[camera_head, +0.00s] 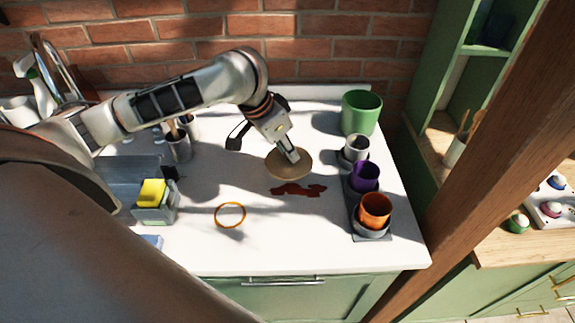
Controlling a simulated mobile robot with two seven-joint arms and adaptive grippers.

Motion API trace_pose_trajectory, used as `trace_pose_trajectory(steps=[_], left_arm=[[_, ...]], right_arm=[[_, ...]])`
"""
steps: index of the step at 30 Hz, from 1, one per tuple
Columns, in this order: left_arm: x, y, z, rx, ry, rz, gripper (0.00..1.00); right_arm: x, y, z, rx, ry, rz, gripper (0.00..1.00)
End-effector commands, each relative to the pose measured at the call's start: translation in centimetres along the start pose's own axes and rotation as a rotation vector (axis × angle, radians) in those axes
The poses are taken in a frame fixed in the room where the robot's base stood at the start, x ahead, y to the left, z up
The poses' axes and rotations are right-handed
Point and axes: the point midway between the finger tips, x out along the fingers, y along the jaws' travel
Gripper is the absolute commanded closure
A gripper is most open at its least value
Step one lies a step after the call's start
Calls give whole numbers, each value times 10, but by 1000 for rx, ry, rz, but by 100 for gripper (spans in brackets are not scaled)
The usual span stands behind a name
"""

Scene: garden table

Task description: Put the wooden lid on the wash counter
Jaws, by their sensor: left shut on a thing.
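The wooden lid (287,169) is a round, light-brown disc over the white wash counter (290,242). My left gripper (292,156) comes down from above and is shut on the lid near its top. The lid lies flat, at or just above the counter behind a dark red-brown spill; I cannot tell whether it touches the surface. My right gripper does not show.
An orange ring (230,215) lies in front. At the right stand a green pot (361,112), a grey cup (355,149), a purple cup (365,176) and an orange cup (375,210). A yellow sponge (152,192) sits in a caddy at the left. The front middle is clear.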

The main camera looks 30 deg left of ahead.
Motion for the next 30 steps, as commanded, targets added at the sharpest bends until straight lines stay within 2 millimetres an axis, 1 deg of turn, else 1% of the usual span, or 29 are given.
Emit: trace_pose_trajectory(steps=[1, 8, 12, 15, 27, 28, 30], left_arm=[[7, 1, 4, -1, -2, 2, 100], [23, 0, 10, -1, 0, 1, 100], [42, 1, 19, -2, -2, 3, 100], [50, 0, 22, -1, -1, 1, 100], [54, 0, 24, 0, 1, -1, 100], [54, 0, 24, 1, 1, -1, 81], [54, 0, 24, 1, 1, -1, 67]], right_arm=[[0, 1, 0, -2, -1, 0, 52], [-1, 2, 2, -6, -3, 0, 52], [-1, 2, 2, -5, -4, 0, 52], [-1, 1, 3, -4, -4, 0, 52], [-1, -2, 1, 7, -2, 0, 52], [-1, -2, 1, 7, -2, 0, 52], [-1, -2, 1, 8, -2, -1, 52]])
